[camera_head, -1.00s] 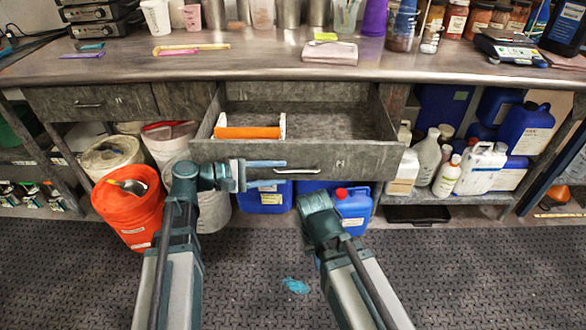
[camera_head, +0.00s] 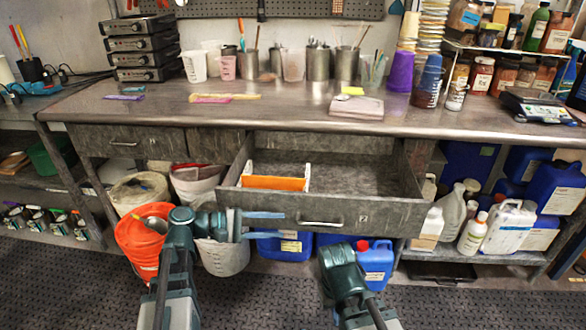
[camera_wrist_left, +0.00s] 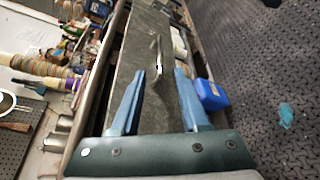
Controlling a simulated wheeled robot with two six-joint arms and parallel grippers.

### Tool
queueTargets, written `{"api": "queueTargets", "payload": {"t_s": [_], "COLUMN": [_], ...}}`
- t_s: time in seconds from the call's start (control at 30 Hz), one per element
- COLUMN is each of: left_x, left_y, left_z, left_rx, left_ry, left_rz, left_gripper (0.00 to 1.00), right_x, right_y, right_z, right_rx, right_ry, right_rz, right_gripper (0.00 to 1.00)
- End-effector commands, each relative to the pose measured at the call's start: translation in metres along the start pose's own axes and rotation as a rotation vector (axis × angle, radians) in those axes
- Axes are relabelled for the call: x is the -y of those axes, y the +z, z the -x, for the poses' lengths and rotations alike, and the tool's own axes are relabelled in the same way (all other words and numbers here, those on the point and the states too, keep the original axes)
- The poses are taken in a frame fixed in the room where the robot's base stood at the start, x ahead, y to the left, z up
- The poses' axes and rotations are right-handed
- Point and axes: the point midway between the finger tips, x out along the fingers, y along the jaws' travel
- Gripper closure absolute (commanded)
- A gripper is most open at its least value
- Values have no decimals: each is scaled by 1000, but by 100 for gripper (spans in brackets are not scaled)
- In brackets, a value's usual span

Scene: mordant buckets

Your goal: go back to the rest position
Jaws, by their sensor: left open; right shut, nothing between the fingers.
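My left gripper (camera_head: 284,225) is open and empty, its two blue fingers pointing right along the drawer front. In the left wrist view my left gripper (camera_wrist_left: 157,73) shows its fingers apart, with the drawer handle (camera_wrist_left: 159,57) just beyond the tips and nothing held. The drawer (camera_head: 390,212) is pulled open, and its handle (camera_head: 320,224) is right of the fingertips. My right gripper (camera_head: 336,256) is low in front of the blue jug; its fingers are hidden behind my wrist, and no held thing shows.
An orange-and-white divider (camera_head: 273,183) lies in the drawer. An orange bucket (camera_head: 138,250) and a white bucket (camera_head: 222,260) stand near my left arm. A blue jug (camera_head: 375,262) is beside my right arm.

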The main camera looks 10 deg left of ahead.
Motion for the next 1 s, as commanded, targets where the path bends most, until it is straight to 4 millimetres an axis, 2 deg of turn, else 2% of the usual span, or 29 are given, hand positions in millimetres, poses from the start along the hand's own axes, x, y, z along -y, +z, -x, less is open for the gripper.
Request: {"api": "queueTargets", "payload": {"t_s": [0.07, 0.17, 0.33, 0.4, 0.5, 0.6, 0.73, 0.93, 1.0], "left_x": [6, 31, 111, 143, 177, 198, 212, 218, 196], "left_y": [2, 8, 24, 30, 34, 36, 36, 38, 49], "left_z": [-6, -27, -70, -77, -78, -72, -63, -48, -42], "left_rx": [-1, -6, -10, -2, 14, 31, 50, 78, 74], "left_ry": [-27, -145, -535, -709, -934, -1116, -1308, -1562, -1553], "left_rz": [-13, -69, -286, -398, -553, -684, -828, -1025, -1013], "left_gripper": [55, 55, 55, 55, 55, 55, 55, 55, 55], "right_x": [0, 0, 0, 0, 0, 0, 0, 0, -2], "right_y": [0, 0, 0, 0, 0, 0, 0, 0, 1], "right_z": [0, 0, 0, 0, 0, 0, 0, 0, 24], "right_rx": [0, 0, 0, 0, 0, 0, 0, 0, 0], "right_ry": [0, 0, 0, 0, 0, 0, 0, 0, 0], "right_rz": [0, 0, 0, 0, 0, 0, 0, 0, 0], "right_gripper": [100, 100, 100, 100, 100, 100, 100, 100, 100]}}
